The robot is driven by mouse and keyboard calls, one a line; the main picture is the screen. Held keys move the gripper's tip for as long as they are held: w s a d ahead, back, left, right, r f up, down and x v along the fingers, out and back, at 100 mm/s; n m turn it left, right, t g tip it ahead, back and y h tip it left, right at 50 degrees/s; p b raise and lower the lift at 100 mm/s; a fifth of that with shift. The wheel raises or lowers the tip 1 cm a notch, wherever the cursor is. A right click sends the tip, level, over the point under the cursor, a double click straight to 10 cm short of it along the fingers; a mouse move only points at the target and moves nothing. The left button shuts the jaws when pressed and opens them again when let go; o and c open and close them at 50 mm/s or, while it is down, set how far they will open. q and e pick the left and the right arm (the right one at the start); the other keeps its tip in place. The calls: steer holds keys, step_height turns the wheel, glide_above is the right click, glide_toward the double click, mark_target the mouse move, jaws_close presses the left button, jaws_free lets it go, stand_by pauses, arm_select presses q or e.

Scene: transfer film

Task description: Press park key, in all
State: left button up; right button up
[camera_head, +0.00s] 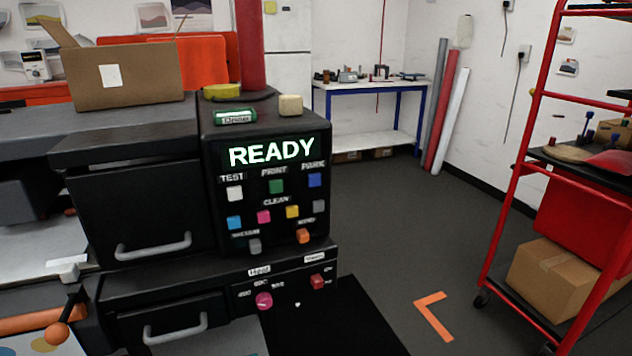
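The panel's display (272,151) reads READY in bright letters. A white key (235,193) under TEST and a green key (276,186) under PRINT sit left of the park key. Nothing covers the park key. Neither of my grippers shows in the head view, so whether they are open or shut is hidden.
More coloured keys, including an orange one (303,236), sit lower on the panel. A cardboard box (125,75) stands on the machine at left. A red shelf cart (515,170) stands at right. The floor (400,235) between is clear.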

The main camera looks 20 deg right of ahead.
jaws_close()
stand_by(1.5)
